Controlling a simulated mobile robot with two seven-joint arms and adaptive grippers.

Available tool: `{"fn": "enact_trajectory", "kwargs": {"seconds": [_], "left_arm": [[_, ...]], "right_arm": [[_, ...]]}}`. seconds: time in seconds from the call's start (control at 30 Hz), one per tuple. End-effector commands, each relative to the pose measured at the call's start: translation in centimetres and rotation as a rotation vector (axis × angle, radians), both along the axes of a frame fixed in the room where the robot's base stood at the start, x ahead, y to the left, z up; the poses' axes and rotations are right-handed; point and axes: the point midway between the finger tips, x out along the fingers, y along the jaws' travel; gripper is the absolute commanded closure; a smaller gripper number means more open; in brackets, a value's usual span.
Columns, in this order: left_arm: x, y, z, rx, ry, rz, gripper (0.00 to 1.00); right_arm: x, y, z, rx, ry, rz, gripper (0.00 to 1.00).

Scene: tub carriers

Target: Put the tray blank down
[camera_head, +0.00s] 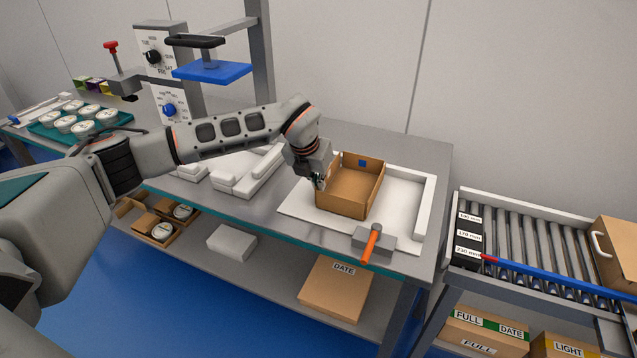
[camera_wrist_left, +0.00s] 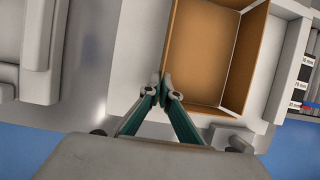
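The tray blank (camera_head: 345,207) is a brown cardboard piece folded into an open box, with a small blue square on its far wall. It is upright over a white board (camera_head: 298,208) on the bench. I cannot tell whether its base touches the board. My left gripper (camera_head: 320,182) is at the blank's left wall. In the left wrist view my left gripper (camera_wrist_left: 163,88) has its fingertips drawn together on the edge of the blank (camera_wrist_left: 205,55), near a corner. My right gripper is in neither view.
A grey block with an orange handle (camera_head: 371,243) stands at the board's front edge. White raised strips (camera_head: 240,175) lie left of the board. A press with a blue plate (camera_head: 212,72) stands behind my arm. A roller conveyor (camera_head: 530,245) is at the right.

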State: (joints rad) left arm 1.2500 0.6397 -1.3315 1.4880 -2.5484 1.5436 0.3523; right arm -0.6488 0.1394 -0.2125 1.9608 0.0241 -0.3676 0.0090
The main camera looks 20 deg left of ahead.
Motion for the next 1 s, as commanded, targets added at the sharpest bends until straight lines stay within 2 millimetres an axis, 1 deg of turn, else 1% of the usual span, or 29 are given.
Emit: {"fn": "enact_trajectory", "kwargs": {"seconds": [0.2,0.27,0.3,0.67,0.77,0.87,1.0], "left_arm": [[0.0,0.0,-0.3,0.000,0.000,-0.001,1.00],[0.0,0.0,-0.2,0.000,0.000,-0.001,0.83],[0.0,0.0,-0.2,0.000,0.000,-0.001,0.79],[0.0,0.0,0.1,0.000,0.000,-0.001,0.79],[-0.2,0.0,0.9,0.001,-0.002,-0.002,0.79],[-0.8,0.1,2.2,0.001,-0.003,-0.002,0.79],[-1.9,0.2,4.9,0.001,-0.004,-0.002,0.79]], "right_arm": [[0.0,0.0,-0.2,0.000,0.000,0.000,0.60],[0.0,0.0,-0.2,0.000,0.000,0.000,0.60],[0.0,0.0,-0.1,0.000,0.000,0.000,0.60],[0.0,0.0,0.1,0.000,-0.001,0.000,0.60],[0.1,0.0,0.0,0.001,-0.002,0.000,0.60],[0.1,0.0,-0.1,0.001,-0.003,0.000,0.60],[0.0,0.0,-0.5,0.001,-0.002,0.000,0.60]]}}
